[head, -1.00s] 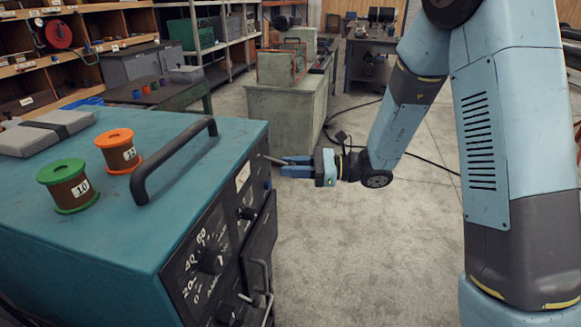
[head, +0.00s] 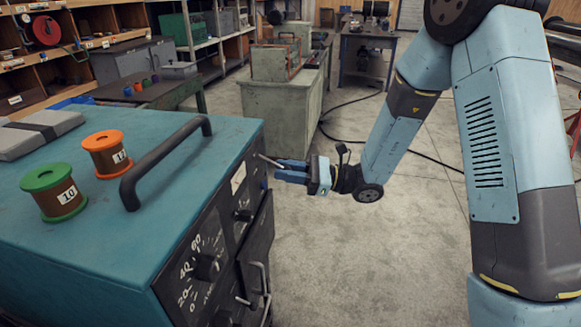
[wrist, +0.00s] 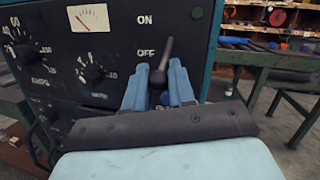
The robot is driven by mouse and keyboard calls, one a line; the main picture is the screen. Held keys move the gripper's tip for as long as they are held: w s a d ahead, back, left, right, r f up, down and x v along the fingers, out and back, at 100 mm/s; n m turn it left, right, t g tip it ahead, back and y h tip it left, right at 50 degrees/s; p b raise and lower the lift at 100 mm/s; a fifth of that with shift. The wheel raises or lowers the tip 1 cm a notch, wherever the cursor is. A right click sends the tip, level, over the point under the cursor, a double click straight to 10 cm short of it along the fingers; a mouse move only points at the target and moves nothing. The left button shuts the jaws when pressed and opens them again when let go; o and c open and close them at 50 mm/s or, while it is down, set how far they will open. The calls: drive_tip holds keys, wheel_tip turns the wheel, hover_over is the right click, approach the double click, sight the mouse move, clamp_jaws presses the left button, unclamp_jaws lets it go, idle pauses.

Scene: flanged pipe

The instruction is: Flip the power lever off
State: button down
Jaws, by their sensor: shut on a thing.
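The power lever (wrist: 168,51) is a dark grey rod on the black front panel of the teal machine (head: 100,240). In the wrist view its free end shows above my fingers, beside the OFF label and below the ON label. In the head view the lever (head: 267,160) sticks out from the panel's far end. My gripper (head: 279,171) is shut on the lever, with blue fingers on either side of it; it also shows in the wrist view (wrist: 160,90). The lever's lower part is partly hidden between the fingers.
On the machine top are a black handle (head: 160,165), a green spool (head: 54,192), an orange spool (head: 107,155) and a grey case (head: 40,130). Dials (head: 208,267) and bar handles are on the panel nearer me. Open floor (head: 350,240) lies right of the machine.

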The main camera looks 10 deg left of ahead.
idle(0.3)
drive_tip(key=c, duration=1)
unclamp_jaws()
drive_tip(key=shift+d+f, duration=0.1)
drive_tip(key=v, duration=1.3)
drive_tip(key=shift+w+d+f, duration=0.1)
drive_tip(key=shift+d+f, duration=0.05)
drive_tip(key=shift+d, duration=0.15)
